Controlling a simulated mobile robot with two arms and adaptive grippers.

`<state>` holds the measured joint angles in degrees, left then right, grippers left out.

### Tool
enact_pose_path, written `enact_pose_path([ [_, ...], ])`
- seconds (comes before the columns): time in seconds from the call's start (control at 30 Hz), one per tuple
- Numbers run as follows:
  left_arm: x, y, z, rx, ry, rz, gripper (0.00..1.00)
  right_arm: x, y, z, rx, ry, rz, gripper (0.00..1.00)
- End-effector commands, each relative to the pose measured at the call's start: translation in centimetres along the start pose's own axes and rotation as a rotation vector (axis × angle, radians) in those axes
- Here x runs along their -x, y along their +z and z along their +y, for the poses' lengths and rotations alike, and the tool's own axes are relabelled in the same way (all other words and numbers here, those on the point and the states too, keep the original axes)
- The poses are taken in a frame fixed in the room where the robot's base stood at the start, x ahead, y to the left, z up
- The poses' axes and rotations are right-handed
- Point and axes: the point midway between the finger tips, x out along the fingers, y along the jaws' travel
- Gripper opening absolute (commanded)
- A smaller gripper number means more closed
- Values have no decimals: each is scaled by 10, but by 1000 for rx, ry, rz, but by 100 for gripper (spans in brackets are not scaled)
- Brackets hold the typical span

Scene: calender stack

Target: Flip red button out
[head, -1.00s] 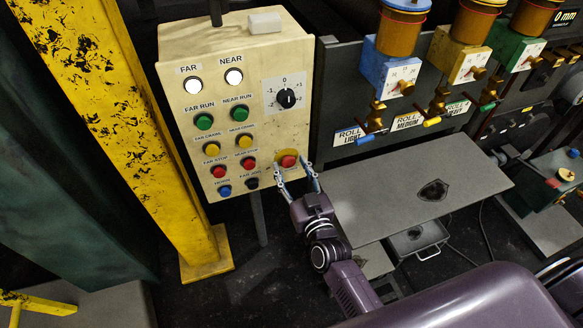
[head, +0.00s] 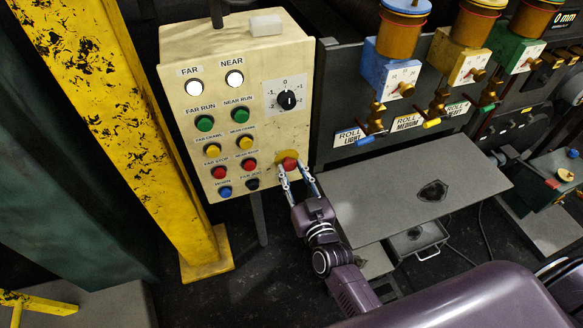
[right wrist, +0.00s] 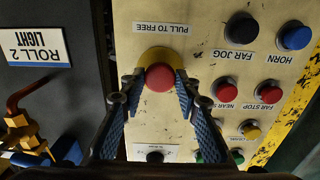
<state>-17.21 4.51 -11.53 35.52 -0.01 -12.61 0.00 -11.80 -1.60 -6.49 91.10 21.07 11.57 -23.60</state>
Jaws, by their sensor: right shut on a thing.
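The red button (head: 289,163) on its round yellow base (head: 280,157) sits at the lower right of the cream control box (head: 262,215). In the right wrist view the red button (right wrist: 160,77) sits below a "PULL TO FREE" label (right wrist: 161,28). My right gripper (head: 293,174) is at the button. In the right wrist view its two fingers (right wrist: 158,85) stand on either side of the red button and are shut on it. The contact points are partly hidden by the fingertips. My left gripper is not in view.
Several other buttons, including a black far jog button (right wrist: 241,30) and a blue horn button (right wrist: 295,36), sit close by on the box. A yellow post (head: 140,120) stands at the left. A grey plate (head: 400,185) lies right of my right arm.

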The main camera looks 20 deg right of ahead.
Motion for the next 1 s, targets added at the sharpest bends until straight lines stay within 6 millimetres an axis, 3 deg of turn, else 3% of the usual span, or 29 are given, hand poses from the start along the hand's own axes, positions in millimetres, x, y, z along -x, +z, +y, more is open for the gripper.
enact_pose_path([
  [0.1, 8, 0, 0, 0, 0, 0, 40, 10, 0, 0, 1, -2, -5, 0],
  [0.33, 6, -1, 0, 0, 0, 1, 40, 11, 3, -1, 0, -2, -6, 0],
  [0.37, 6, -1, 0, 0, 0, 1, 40, 11, 3, -1, -1, -2, -6, 33],
  [0.5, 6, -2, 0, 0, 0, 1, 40, 11, 3, -1, -1, -2, -6, 46],
  [0.83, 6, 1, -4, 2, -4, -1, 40, 13, 2, 0, 0, -1, -4, 46],
  [1.0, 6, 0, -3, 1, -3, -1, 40, 32, 2, 0, 0, -1, -5, 46],
])
